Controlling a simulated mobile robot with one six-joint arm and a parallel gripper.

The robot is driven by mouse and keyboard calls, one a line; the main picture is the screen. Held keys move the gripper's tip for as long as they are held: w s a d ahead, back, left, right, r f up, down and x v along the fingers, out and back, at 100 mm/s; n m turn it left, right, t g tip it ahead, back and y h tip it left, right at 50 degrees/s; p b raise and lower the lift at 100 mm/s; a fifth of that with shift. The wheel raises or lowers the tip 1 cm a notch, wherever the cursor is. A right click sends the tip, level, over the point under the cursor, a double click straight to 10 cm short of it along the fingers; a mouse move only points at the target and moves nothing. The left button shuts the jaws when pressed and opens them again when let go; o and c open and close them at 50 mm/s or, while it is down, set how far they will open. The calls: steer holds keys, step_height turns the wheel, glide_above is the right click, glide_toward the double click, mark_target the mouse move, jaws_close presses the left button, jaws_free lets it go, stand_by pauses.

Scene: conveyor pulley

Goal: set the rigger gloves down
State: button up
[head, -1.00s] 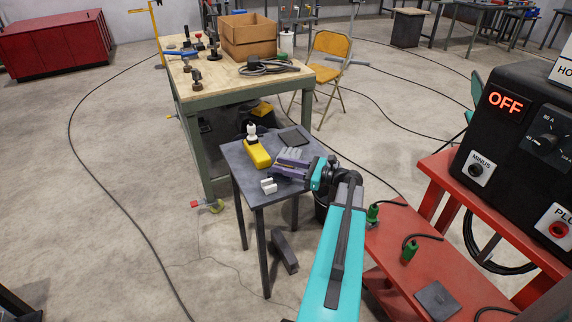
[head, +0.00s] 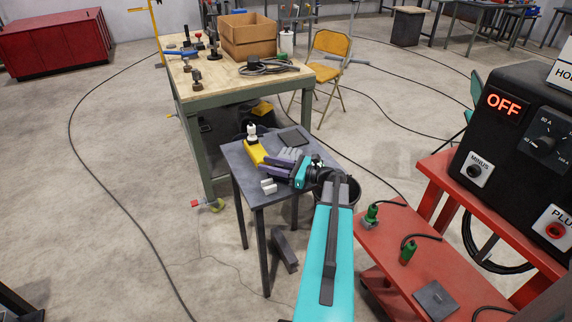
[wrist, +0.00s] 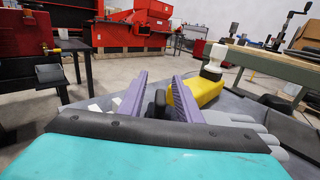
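A grey bundle with several rounded, finger-like ends, which looks like the rigger gloves (head: 292,152), lies on the small dark table (head: 259,196). In the wrist view the gloves (wrist: 232,122) show just right of my gripper, partly hidden behind its body. My gripper (head: 270,165) is low over the same table, its two purple fingers reaching left. In the wrist view the fingers of my gripper (wrist: 160,76) stand apart. A dark shape shows between them; I cannot tell whether it is a separate thing. Nothing is clearly clamped.
A yellow block (head: 256,154) and a white bottle (head: 252,132) stand beyond the fingers. White pieces (head: 268,186) lie near the table's front edge, and a dark flat pad (head: 293,138) at its back. The red bench (head: 415,250) is at right.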

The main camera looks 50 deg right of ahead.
stand_by(0.4)
jaws_close()
steer(key=shift+r, duration=0.2)
steer(key=shift+r+b, duration=0.3)
steer(key=shift+r, duration=1)
steer(key=shift+s+a+r, duration=0.15)
steer(key=shift+s+r, duration=0.05)
steer(key=shift+r, duration=0.15)
steer(key=s+a+r+p, duration=0.1)
steer(key=s+a+p, duration=0.8)
steer(key=s, duration=0.3)
steer(key=shift+s+r, duration=0.2)
steer(key=shift+r, duration=0.05)
